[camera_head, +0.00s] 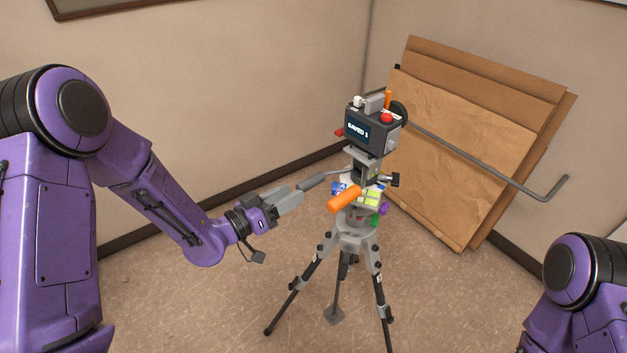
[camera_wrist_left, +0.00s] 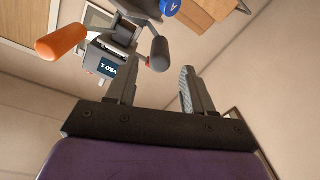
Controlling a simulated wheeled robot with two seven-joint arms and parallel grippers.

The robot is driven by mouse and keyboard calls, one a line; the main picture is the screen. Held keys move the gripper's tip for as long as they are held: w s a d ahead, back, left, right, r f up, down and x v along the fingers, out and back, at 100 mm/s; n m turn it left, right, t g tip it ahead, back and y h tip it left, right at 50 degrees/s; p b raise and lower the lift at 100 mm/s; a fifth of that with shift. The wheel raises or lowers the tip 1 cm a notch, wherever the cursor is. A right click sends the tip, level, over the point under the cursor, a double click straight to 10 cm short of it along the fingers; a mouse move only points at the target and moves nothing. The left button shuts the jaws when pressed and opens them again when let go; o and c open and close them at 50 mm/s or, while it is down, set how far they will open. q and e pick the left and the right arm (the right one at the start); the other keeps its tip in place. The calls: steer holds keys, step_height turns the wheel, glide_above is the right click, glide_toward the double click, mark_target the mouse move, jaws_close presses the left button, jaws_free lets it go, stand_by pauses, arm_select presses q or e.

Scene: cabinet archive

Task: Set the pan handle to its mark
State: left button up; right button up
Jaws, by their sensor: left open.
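A tripod (camera_head: 350,240) bears a pan head with a dark grey handle (camera_head: 312,180) and a thicker orange handle (camera_head: 344,198); I cannot tell which one is the pan handle. Both handles point left. My left gripper (camera_head: 299,193) is open and empty, close to the grey handle's free end. In the left wrist view, the grey handle (camera_wrist_left: 159,54) is just beyond and between the open fingertips (camera_wrist_left: 157,76), with no clear contact. The orange handle (camera_wrist_left: 62,41) is farther left there. Coloured stickers (camera_head: 371,197) show around the head; I cannot make out the mark. My right gripper is out of view.
A dark box (camera_head: 372,132) with a screen reading "SAVED 1" sits on the head. A long bent grey rod (camera_head: 470,157) extends right from it. Brown cardboard sheets (camera_head: 450,175) lean on the wall behind. The floor left of the tripod is clear.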

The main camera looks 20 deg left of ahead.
mark_target(314, 181)
arm_select(q)
steer(key=p+x, duration=0.1)
steer(key=x, duration=0.6)
steer(key=shift+w+d+r+p, duration=0.1)
steer(key=shift+d+p, duration=0.05)
steer(key=shift+p, duration=0.25)
steer(key=shift+w+d, duration=0.25)
steer(key=shift+w, duration=0.2)
jaws_close()
